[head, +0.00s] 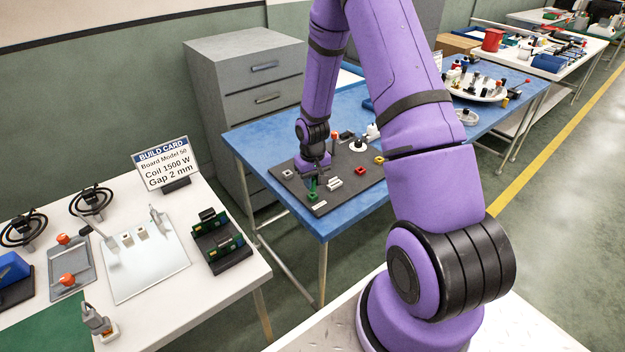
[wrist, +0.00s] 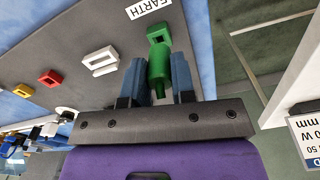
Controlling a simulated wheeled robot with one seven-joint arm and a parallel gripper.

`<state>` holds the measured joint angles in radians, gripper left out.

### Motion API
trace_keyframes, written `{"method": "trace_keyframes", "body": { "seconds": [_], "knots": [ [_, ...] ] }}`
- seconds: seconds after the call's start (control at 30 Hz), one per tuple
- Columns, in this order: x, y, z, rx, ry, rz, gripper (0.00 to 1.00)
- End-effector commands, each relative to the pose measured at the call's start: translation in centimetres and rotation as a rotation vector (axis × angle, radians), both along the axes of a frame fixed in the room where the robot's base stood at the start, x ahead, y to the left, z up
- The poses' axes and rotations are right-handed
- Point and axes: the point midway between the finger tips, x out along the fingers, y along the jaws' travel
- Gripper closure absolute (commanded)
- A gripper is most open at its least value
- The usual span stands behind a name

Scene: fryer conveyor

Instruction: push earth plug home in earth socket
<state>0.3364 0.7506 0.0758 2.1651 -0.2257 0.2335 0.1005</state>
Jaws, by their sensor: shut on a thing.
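The green earth plug (wrist: 158,72) is between the two blue-grey fingers of my gripper (wrist: 156,80) in the wrist view. My gripper is shut on it. The green earth socket (wrist: 157,31) is a square block on the dark board, beside the white EARTH label (wrist: 148,7). The plug's front end is at the socket, in line with it; I cannot tell how deep it sits. In the head view my gripper (head: 313,178) is low over the near left corner of the dark board (head: 291,184), and the green parts (head: 313,196) show just below it.
White sockets (wrist: 101,60), a red socket (wrist: 51,78) and a yellow socket (wrist: 23,90) stand on the same board. The board lies on a blue table (head: 270,130). A white table (head: 225,295) with a build card (head: 167,162) stands at left.

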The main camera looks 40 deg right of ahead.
Motion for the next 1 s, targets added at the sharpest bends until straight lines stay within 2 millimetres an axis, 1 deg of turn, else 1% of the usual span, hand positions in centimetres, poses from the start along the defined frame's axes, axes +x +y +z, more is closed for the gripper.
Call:
{"method": "trace_keyframes", "body": {
  "seconds": [1.0],
  "knots": [
    [0.0,0.0,-1.8,0.0,0.001,0.0,1.0]
  ]
}}
